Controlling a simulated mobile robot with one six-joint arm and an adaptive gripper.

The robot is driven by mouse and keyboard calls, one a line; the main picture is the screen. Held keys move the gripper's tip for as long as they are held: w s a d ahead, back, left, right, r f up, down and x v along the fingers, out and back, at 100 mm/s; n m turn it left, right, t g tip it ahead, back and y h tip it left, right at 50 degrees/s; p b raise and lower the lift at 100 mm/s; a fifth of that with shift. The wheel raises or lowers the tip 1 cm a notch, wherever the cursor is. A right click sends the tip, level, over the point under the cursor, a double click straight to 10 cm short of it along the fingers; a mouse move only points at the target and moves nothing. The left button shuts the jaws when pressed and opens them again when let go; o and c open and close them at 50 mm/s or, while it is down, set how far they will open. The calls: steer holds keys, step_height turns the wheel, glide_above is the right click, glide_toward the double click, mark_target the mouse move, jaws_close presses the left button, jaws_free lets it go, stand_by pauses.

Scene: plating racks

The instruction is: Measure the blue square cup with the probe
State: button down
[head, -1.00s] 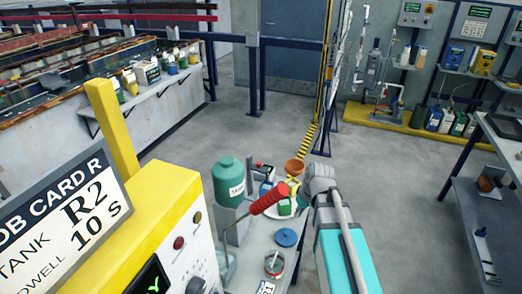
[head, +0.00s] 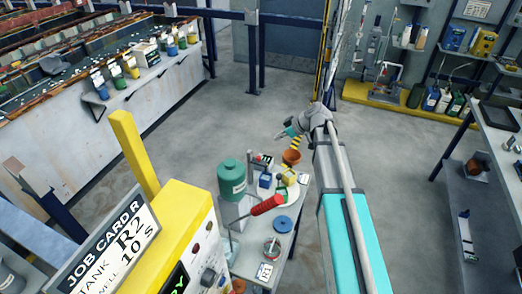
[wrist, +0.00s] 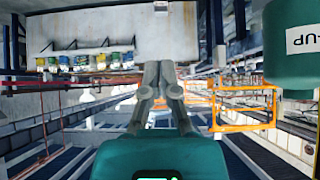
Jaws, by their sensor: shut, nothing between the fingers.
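A small blue cup (head: 265,181), which looks square, stands at the left of a round white tray (head: 296,208) on a small grey cart. A small device with a display and red marks (head: 263,160) stands behind it; I cannot tell whether this is the probe. My gripper (head: 279,137) is beyond the cart's far end, above and behind the blue cup and apart from it. In the wrist view its fingers (wrist: 160,68) are together and empty.
A brown bowl (head: 291,157), yellow cup (head: 288,175), green cup (head: 281,194) and blue disc (head: 283,224) crowd the cart. Grey floor behind is clear.

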steer(key=shift+f, duration=0.1)
stand_by(0.3)
steer(key=b, duration=0.8)
glide_above(265, 163)
steer(key=w+a, duration=0.1)
steer(key=a, duration=0.1)
steer(key=f, duration=0.7)
steer(key=shift+d+f, duration=0.15)
steer(key=shift+d, duration=0.1)
steer(key=shift+f+b, duration=1.55)
steer(key=shift+f, duration=0.25)
steer(key=shift+f, duration=0.1)
step_height(265, 163, down, 6)
steer(key=b, duration=0.6)
steer(key=shift+f, duration=0.1)
steer(key=shift+s, duration=0.1)
